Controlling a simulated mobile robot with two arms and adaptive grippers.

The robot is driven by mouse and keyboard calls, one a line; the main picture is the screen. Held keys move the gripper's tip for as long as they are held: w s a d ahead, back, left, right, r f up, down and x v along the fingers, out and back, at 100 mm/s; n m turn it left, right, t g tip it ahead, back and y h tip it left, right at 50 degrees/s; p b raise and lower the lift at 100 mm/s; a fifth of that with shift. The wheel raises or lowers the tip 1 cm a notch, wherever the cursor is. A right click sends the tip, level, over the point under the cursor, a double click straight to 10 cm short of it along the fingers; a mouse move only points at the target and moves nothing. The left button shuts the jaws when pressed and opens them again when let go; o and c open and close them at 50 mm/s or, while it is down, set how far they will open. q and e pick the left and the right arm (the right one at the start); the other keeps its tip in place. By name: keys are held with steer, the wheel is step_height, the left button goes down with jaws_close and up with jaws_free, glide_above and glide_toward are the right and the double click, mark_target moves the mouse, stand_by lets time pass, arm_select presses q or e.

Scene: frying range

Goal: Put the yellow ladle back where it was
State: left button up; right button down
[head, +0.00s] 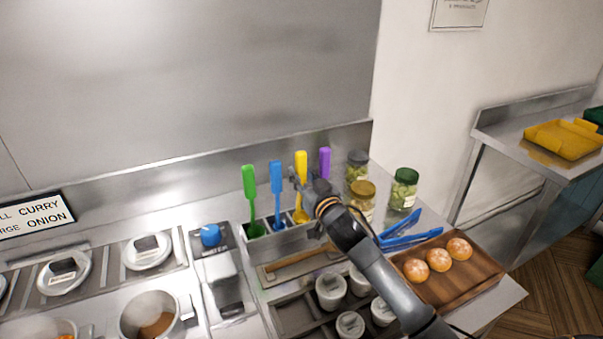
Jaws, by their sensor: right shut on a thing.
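The yellow ladle (301,163) stands upright at a metal utensil holder (290,240), with its handle up and its lower end at the holder's slot. My right arm reaches in from the lower right. Its gripper (297,181) is shut on the yellow ladle's handle. The fingers are small and partly hidden by the wrist. A green utensil (249,185) and a blue utensil (276,180) stand in the holder to the left. A purple utensil (324,162) stands to the right, its lower part hidden by my arm. My left gripper is not in view.
Glass jars (404,188) stand right of the holder. Blue tongs (412,232) lie beside a wooden tray (462,280) of buns. Lidded white containers (330,290) sit in front, under my arm. A steel wall (200,80) rises behind.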

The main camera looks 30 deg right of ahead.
steer(key=shift+f, duration=0.1)
steer(key=shift+f, duration=0.1)
steer(key=c, duration=1.1)
jaws_free()
steer(key=s+b, duration=0.1)
steer(key=s, duration=0.5)
steer(key=shift+s+a+b, duration=0.2)
steer(key=shift+s+b, duration=0.05)
steer(key=shift+b, duration=0.1)
steer(key=shift+s, duration=0.55)
